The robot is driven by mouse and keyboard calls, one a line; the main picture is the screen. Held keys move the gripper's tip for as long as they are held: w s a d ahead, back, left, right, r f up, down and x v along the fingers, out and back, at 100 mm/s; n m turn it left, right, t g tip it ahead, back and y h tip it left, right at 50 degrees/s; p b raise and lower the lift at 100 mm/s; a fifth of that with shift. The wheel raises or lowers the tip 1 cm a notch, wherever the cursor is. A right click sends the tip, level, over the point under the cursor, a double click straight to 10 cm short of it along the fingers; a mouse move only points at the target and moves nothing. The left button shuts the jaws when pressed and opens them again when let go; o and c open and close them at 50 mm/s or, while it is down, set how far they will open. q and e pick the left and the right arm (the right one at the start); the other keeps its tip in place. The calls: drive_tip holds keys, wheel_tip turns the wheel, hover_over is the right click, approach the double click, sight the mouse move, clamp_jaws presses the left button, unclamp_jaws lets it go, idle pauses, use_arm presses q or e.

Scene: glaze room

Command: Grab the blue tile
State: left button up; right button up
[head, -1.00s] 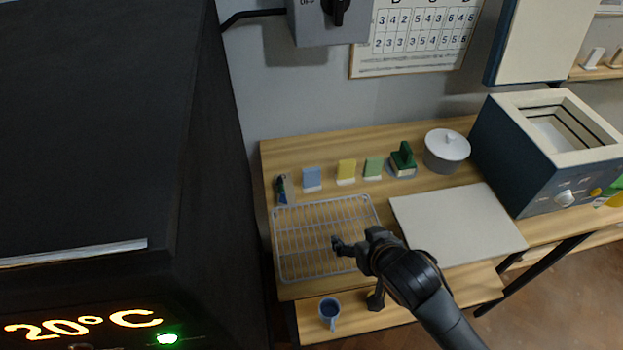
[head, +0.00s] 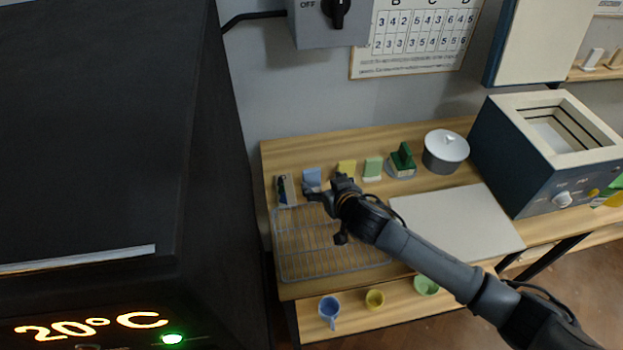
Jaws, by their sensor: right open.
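The blue tile (head: 312,176) stands upright near the back left of the wooden table, partly covered at its base by my gripper. My right gripper (head: 318,190) is open, with its fingers at the lower front of the blue tile. I cannot tell whether they touch it. The yellow tile (head: 346,167) stands just to the right, partly behind the gripper, and the green tile (head: 373,168) stands beside that. My left gripper is not in view.
A wire rack (head: 305,250) lies under my arm. A dark tool (head: 285,190) stands left of the blue tile. Cups (head: 329,310) sit on the lower shelf.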

sight(313, 173)
drive_tip(key=shift+w+a+f, duration=0.1)
drive_tip(key=shift+w, duration=0.15)
drive_tip(key=shift+w+a, duration=0.2)
drive_tip(key=shift+w, duration=0.15)
drive_tip(key=shift+p+x, duration=0.75)
drive_tip(key=shift+x, duration=1.6)
drive_tip(key=shift+s, duration=0.1)
drive_tip(key=c, duration=1.3)
